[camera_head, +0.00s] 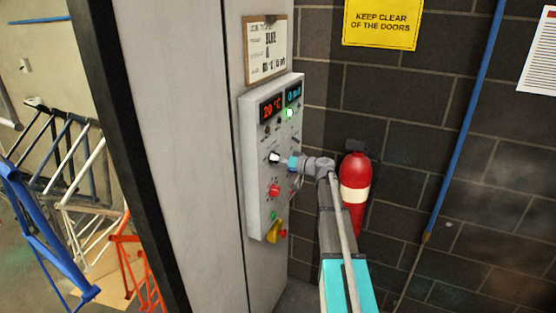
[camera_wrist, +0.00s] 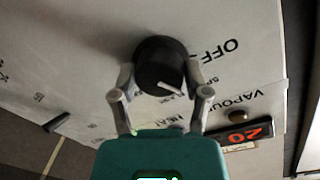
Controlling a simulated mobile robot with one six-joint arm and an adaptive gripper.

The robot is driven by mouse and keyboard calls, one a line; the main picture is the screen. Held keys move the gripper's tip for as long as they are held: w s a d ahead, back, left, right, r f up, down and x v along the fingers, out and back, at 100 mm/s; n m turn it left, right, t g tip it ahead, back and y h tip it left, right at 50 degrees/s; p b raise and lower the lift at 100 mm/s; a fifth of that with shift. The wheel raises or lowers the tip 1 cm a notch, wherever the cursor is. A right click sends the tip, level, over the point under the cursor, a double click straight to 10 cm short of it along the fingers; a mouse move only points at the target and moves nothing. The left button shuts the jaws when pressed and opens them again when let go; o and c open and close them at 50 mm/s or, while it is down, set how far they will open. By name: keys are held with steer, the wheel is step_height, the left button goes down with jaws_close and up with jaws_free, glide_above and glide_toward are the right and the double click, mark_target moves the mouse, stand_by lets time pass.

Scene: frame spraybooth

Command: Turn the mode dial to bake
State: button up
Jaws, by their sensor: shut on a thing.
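The mode dial (camera_wrist: 160,62) is a round black knob with a white pointer line, large in the wrist view. It sits on a pale control panel (camera_head: 257,180) with printed labels around it; "OFF" reads clearly to its right. The pointer is aimed toward the lower right of that view, near a label partly covered by the dial and finger. My gripper (camera_wrist: 161,85) is shut on the dial, with one grey finger on each side. In the head view my gripper (camera_head: 288,161) reaches the panel from the right and partly hides its front.
The panel has a red 20 °C display (camera_head: 271,108), a red knob (camera_head: 274,190) and a yellow handle (camera_head: 273,231). A clipboard (camera_head: 266,50) hangs above. A red extinguisher (camera_head: 354,170) is on the brick wall, close behind my arm. Coloured frames (camera_head: 60,235) stand at left.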

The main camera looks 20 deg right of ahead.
steer(key=m, duration=0.8)
steer(key=shift+m+g+y, duration=0.3)
steer(key=shift+g, duration=0.1)
steer(key=m, duration=0.4)
steer(key=shift+w, duration=0.1)
steer(key=m, duration=0.4)
steer(key=shift+m+y, duration=0.4)
steer(key=shift+r, duration=0.1)
steer(key=o, duration=1.1)
steer(key=shift+o, duration=0.2)
steer(key=shift+n, duration=0.3)
